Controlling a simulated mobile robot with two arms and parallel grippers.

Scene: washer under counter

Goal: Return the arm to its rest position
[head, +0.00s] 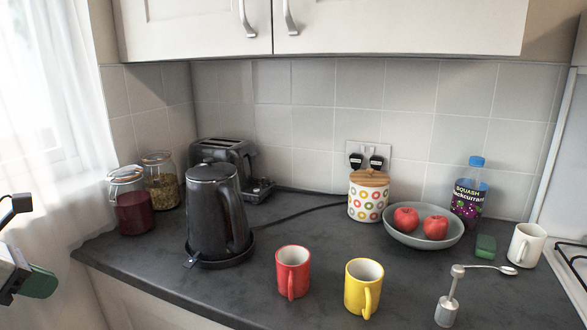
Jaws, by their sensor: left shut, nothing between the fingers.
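Part of my left gripper (38,282) shows at the left edge of the head view, low down, with a dark green tip. It is shut with nothing held. It is off the left end of the dark countertop (130,255), in front of the white curtain. Most of my left arm is cut off by the picture edge. My right gripper is not in view.
A black kettle (213,215), toaster (222,155) and glass jars (132,205) stand at the left of the counter. A red mug (292,272) and yellow mug (363,285) stand at the front. A fruit bowl (425,240) is at right. Wall cabinets (400,25) hang above.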

